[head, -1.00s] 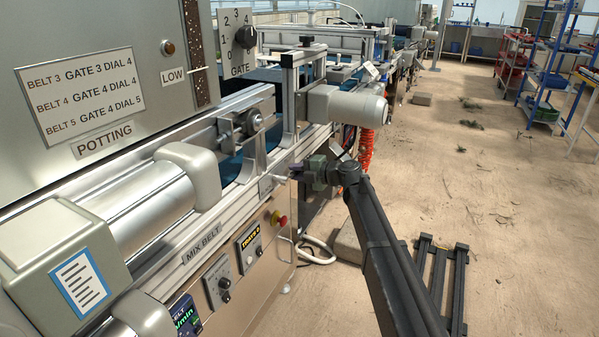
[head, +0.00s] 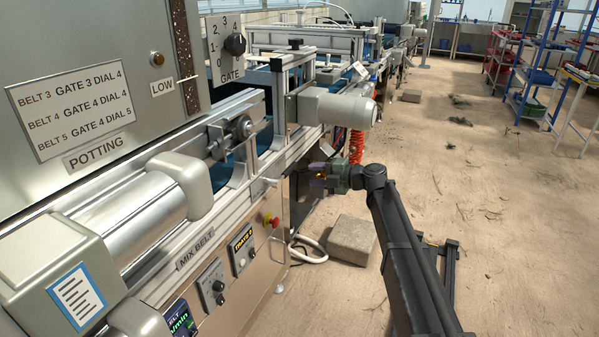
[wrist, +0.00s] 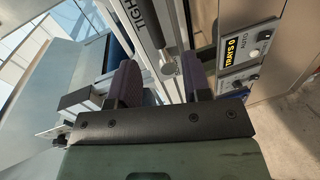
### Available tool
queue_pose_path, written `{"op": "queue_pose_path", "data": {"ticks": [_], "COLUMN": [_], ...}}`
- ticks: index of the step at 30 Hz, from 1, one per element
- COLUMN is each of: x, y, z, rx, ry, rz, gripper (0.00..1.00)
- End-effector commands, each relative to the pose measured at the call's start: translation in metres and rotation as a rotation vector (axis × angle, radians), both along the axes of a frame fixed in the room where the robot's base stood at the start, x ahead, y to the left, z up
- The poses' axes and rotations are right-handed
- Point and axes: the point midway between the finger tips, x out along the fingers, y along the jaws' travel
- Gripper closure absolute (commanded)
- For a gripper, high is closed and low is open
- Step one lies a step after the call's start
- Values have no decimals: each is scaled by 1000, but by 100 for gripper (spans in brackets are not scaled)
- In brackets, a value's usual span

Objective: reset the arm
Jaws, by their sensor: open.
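My gripper (head: 318,174) is in the middle of the head view, just right of the mix belt machine's front side, at the end of my dark arm. In the wrist view its two dark fingers (wrist: 160,82) stand apart with nothing held between them. Beyond the fingers, a dark bar marked "TIGHT" (wrist: 142,22) and a pale round rod end (wrist: 168,69) show. I cannot tell how far these are from the fingertips.
The mix belt machine (head: 180,262) fills the left, with a red stop button (head: 274,221) and a "TRAYS 0" panel (head: 242,249). A concrete block (head: 351,240) lies on the floor below my arm. Shelving racks (head: 545,80) stand far right. The floor between is largely open.

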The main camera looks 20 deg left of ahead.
Motion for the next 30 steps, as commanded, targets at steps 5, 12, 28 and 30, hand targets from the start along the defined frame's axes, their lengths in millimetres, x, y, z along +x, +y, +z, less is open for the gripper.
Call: {"op": "queue_pose_path", "data": {"ticks": [5, 12, 28, 30], "x": [-1, -1, -143, -176], "y": [-11, -11, -143, -189], "z": [2, 2, -101, -116], "rx": [0, 2, -375, -352], "ry": [0, 15, 1683, 1844], "rz": [0, -3, -970, -1297], "gripper": [55, 55, 55, 55]}}
